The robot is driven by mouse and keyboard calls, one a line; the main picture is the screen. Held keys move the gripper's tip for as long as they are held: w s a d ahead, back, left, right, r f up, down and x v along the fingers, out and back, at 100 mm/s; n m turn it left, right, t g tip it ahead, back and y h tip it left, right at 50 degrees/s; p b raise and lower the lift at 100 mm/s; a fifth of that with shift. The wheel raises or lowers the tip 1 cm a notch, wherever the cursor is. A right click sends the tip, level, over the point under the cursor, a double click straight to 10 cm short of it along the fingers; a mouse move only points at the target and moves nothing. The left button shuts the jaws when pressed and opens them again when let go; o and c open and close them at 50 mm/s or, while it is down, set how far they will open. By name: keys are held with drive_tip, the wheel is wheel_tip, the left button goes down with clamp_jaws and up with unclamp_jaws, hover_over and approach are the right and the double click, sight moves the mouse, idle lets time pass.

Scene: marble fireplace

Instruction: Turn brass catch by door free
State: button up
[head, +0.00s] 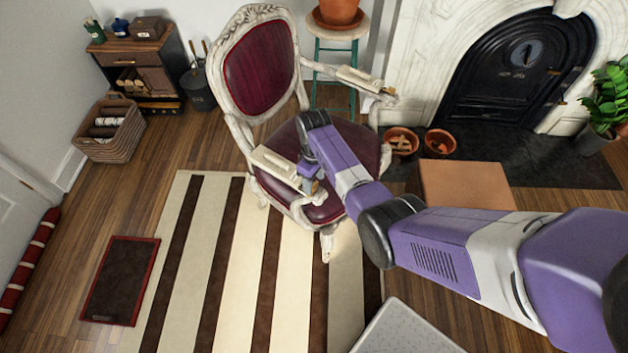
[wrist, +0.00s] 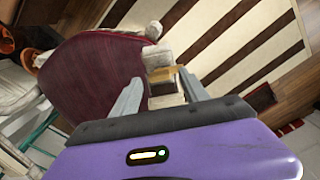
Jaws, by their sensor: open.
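A black arched fireplace door (head: 515,78) stands at the back right, with a round plate on it. A small brass-coloured piece, perhaps the catch (head: 552,72), shows near its right side; it is too small to tell how it is turned. My gripper (head: 310,188) is far from that door, low by the near arm of a white carved chair (head: 230,120). In the wrist view my gripper (wrist: 160,88) has its fingers apart. A pale block with a tan-gold face (wrist: 160,74) shows between and beyond them; I cannot tell whether they touch it.
The chair's burgundy seat (wrist: 95,75) lies close to my left finger. A brown box (head: 465,187) and terracotta pots (head: 440,144) stand before the hearth, a plant (head: 608,98) to its right.

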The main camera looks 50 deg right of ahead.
wheel_tip(320, 180, up, 7)
drive_tip(key=shift+r, duration=0.15)
idle(0.7)
